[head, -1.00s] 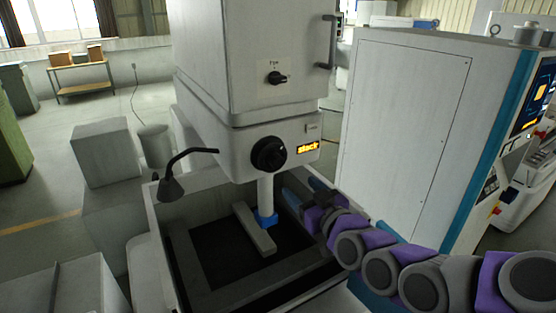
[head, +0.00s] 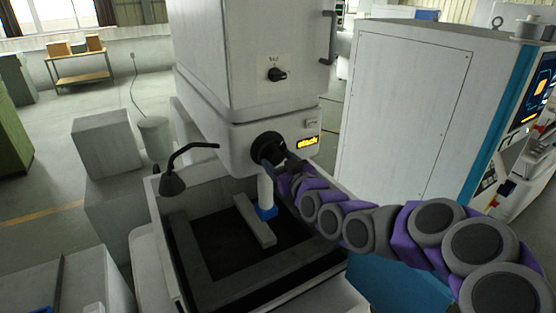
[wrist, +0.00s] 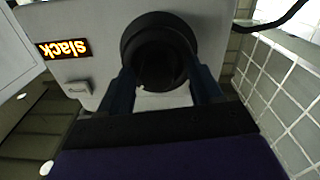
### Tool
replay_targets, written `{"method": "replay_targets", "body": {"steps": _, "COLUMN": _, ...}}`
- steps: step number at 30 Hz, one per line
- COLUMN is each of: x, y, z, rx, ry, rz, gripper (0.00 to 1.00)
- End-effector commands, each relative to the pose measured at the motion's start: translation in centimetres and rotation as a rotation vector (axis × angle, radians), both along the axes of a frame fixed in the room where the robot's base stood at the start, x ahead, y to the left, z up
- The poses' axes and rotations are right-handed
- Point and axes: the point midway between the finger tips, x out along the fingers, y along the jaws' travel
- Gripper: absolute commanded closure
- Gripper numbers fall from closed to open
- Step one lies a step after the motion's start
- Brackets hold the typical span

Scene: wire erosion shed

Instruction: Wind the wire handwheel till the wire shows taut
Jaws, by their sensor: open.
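The wire handwheel (head: 268,146) is a round black wheel on the front of the white machine head. It also shows in the wrist view (wrist: 160,50), straight ahead of my gripper. The wire display (head: 307,141) to its right in the head view is lit orange; in the wrist view it appears upside down (wrist: 66,48) and reads "slack". My gripper (head: 277,158) is open at the wheel. In the wrist view its two blue fingers (wrist: 164,85) stand at either side of the wheel's inner knob. I cannot tell whether they touch it.
A black selector knob (head: 277,75) sits higher on the machine. A black gooseneck lamp (head: 172,183) is left of the wheel. Below are the white work tank (head: 152,215) and a grey bar (head: 254,222). A white cabinet (head: 405,110) stands on the right.

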Motion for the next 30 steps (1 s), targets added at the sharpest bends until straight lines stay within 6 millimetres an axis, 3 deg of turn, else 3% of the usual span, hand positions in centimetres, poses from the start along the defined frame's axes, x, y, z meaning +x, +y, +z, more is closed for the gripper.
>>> {"method": "replay_targets", "body": {"steps": 12, "x": 0.49, "y": 0.49, "z": -0.13, "rx": -0.002, "ry": 0.001, "rz": 0.001, "gripper": 0.35}}
{"method": "replay_targets", "body": {"steps": 30, "x": 0.45, "y": 0.49, "z": -0.13, "rx": -0.002, "ry": 0.001, "rz": 0.002, "gripper": 0.91}}
